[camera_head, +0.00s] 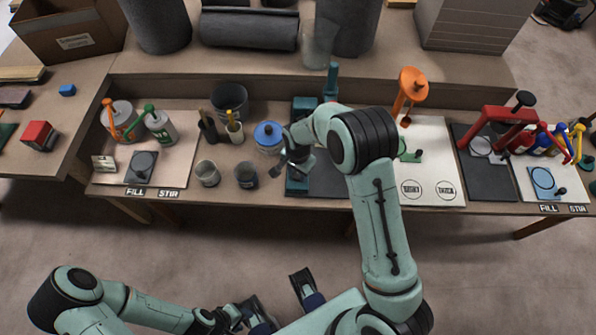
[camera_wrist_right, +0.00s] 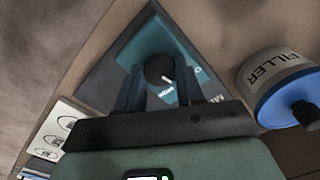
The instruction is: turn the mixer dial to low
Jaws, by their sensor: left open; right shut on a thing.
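The teal mixer (camera_head: 297,184) stands at the middle of the bench in the head view, partly hidden by my right arm. In the right wrist view its teal face (camera_wrist_right: 150,40) shows a round black dial (camera_wrist_right: 160,70) with a short white mark on its lower right. Small lettering sits around the dial but is too blurred to read with certainty. My right gripper (camera_wrist_right: 158,88) has its fingers on both sides of the dial and is shut on it. It also shows at the mixer in the head view (camera_head: 287,164). My left gripper (camera_head: 238,316) is open, low in front of the bench.
A blue-lidded filler tin (camera_head: 268,137) stands close left of the mixer; it also shows in the wrist view (camera_wrist_right: 285,85). Two grey cups (camera_head: 207,173) stand further left. An orange tool (camera_head: 410,85) and a red press (camera_head: 495,125) are to the right.

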